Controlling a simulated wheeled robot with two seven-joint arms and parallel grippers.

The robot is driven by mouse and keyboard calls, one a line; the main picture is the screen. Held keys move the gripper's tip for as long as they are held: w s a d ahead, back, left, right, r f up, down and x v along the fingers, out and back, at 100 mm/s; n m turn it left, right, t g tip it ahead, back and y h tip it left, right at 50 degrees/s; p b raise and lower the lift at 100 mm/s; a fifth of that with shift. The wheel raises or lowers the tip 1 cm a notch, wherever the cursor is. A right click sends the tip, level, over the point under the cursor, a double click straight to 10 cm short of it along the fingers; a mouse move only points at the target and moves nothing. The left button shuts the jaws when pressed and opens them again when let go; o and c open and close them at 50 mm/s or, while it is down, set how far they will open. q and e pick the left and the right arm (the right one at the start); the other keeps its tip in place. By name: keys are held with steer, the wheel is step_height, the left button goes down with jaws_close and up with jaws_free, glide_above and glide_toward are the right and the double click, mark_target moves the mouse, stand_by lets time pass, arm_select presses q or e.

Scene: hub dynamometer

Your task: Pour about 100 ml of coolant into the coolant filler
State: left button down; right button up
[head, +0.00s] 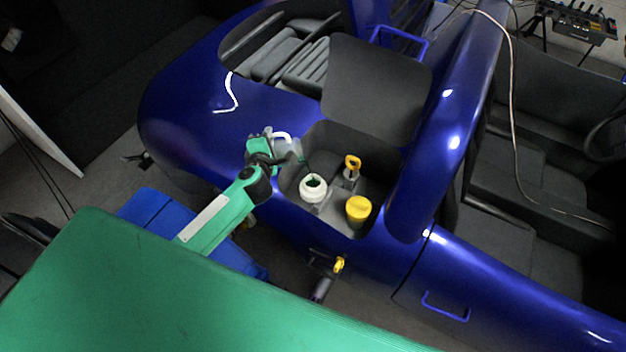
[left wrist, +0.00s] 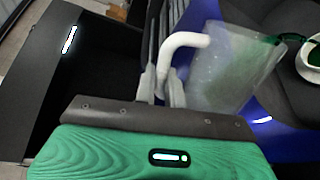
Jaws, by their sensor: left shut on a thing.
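My left gripper (head: 276,147) is shut on the white handle of a translucent measuring jug (head: 296,152). In the left wrist view the fingers (left wrist: 163,88) close on the handle, and the clear jug body (left wrist: 232,72) holds green liquid gathered toward its right end. The jug looks tilted toward the coolant filler. The coolant filler (head: 313,188) is an open white neck with a dark green inside, just below and right of the jug. It also shows at the right edge of the left wrist view (left wrist: 311,72). My right gripper is not in view.
In the same dark recess stand a yellow cap (head: 358,209) and an orange-handled dipstick (head: 351,164). A raised dark lid (head: 378,82) stands behind. Blue bodywork (head: 190,105) surrounds the recess. A blue box (head: 150,210) sits below my left arm.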

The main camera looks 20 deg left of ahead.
arm_select(q)
steer(key=shift+r, duration=0.1)
steer(key=shift+s+a+f+b, duration=0.15)
steer(key=shift+a+f+b, duration=0.25)
steer(key=shift+b, duration=0.4)
steer(key=shift+s+a+r+n+p, duration=0.2)
steer(key=shift+s+a+n, duration=0.05)
steer(key=shift+a+n, duration=0.35)
steer(key=shift+s+a+r+n+p, duration=0.2)
steer(key=shift+a+n, duration=0.35)
steer(key=shift+n, duration=0.05)
steer(key=n, duration=0.1)
steer(key=a+n+h, duration=0.1)
steer(key=shift+s+a+f+n+t, duration=0.1)
steer(key=shift+s+f+n+t, duration=0.05)
steer(key=shift+f+n+t, duration=0.25)
